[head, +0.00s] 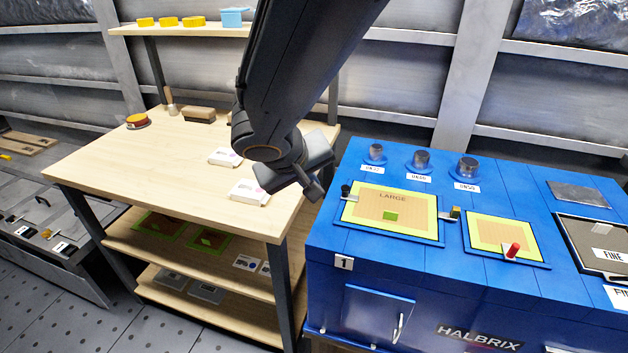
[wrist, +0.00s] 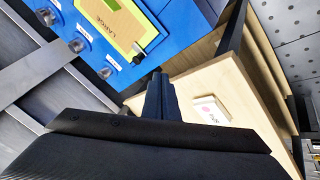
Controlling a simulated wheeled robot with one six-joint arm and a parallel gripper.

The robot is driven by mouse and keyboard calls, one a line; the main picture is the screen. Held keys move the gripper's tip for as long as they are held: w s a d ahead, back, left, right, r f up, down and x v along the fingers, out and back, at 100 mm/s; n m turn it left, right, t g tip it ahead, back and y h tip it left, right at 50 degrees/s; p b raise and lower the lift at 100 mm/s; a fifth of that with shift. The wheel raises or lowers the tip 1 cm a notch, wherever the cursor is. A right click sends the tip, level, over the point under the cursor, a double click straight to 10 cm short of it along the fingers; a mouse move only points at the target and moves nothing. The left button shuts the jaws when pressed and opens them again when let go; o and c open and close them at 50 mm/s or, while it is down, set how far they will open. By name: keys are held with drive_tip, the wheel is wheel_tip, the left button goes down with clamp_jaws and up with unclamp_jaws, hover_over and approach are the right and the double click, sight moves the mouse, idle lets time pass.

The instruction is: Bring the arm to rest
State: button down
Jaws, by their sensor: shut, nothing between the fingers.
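My gripper (head: 312,190) hangs above the right edge of the wooden workbench (head: 95,165), close to the left side of the blue cabinet (head: 325,235). Its fingers are together with nothing between them. In the wrist view the shut fingers (wrist: 158,82) point toward the gap between the blue cabinet (wrist: 185,25) and the bench (wrist: 190,75). My arm comes down from the top of the head view and hides part of the bench's back right area.
White boxes (head: 250,192) lie on the bench near my gripper. The cabinet top carries metal knobs (head: 421,160), a LARGE panel (head: 390,212) and a red handle (head: 513,251). The bench's front left is clear.

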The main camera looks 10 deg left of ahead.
drive_tip(key=shift+s+r, duration=0.15)
drive_tip(key=shift+r, duration=0.05)
drive_tip(key=s+d+f+m+g, duration=0.1)
drive_tip(key=s+d+g, duration=0.1)
drive_tip(key=d, duration=0.7)
drive_tip(key=s+d+f+m+g, duration=0.1)
drive_tip(key=s+d+m+g, duration=0.1)
drive_tip(key=d, duration=0.7)
drive_tip(key=s+d+f+m+g, duration=0.2)
drive_tip(key=d, duration=0.7)
drive_tip(key=shift+s+f+h, duration=0.1)
drive_tip(key=shift+h, duration=0.3)
drive_tip(key=s+d+m+g+y, duration=0.1)
drive_tip(key=s+d+m+y, duration=0.1)
drive_tip(key=s+d, duration=0.3)
drive_tip(key=shift+s+d+f, duration=0.25)
drive_tip(key=shift+f, duration=0.2)
